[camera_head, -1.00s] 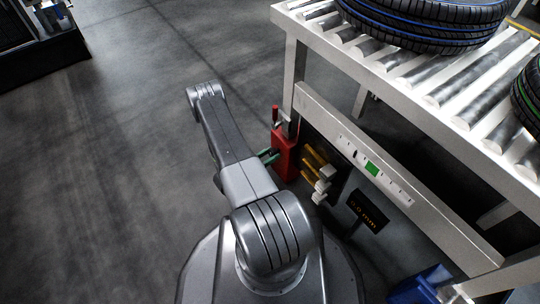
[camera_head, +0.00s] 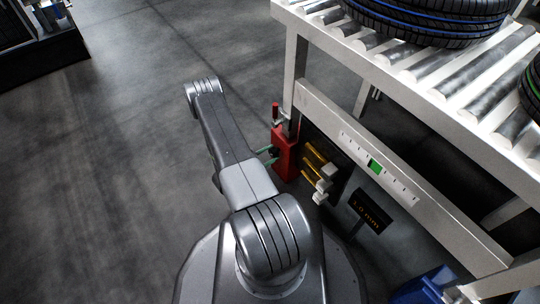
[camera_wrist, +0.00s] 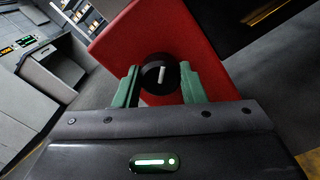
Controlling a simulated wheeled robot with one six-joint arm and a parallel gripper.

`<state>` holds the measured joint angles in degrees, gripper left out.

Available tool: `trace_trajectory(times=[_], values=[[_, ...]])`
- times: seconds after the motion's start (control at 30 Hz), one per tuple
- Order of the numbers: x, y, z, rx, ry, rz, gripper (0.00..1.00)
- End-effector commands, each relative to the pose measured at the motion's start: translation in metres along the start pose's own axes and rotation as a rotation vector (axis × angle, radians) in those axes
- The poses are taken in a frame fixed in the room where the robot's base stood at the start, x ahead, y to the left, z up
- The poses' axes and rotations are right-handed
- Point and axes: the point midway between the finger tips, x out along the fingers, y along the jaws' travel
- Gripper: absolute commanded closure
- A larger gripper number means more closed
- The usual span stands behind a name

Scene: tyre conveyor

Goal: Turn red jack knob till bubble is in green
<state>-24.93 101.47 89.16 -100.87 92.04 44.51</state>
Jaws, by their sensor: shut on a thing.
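The red jack (camera_head: 285,154) stands under the near end of the conveyor frame; it is the red block in the wrist view (camera_wrist: 198,42). Its round black knob (camera_wrist: 160,73) with a white mark sits between the green fingers of my gripper (camera_wrist: 159,82), shut on it. In the head view my gripper (camera_head: 268,155) is small at the jack's left side, and the knob is barely visible. The white level strip (camera_head: 401,190) on the conveyor's side beam has a green zone (camera_head: 376,168). A thin dark mark shows at the green zone's left edge; I cannot clearly make out the bubble.
A dark display (camera_head: 371,211) reads about 1.0 mm in orange. Yellow-and-grey parts (camera_head: 322,174) stand right of the jack. A blue-striped tyre (camera_head: 430,22) lies on the conveyor rollers (camera_head: 470,78). A blue bin (camera_head: 425,285) stands at lower right. The floor left of my arm is clear.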

Motion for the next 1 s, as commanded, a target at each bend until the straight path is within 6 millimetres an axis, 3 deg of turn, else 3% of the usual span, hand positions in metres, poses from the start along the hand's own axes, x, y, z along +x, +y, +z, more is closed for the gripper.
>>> trace_trajectory(times=[0.4,0.93,0.97,1.0], values=[[-0.0002,-0.0008,-0.0001,0.171,0.000,0.000,0.86],[-0.0002,-0.0008,0.0000,0.190,0.001,-0.001,0.86],[-0.0002,-0.0008,0.0000,0.190,0.001,-0.001,0.57],[-0.0002,-0.0008,0.0000,0.190,0.001,-0.001,0.49]])
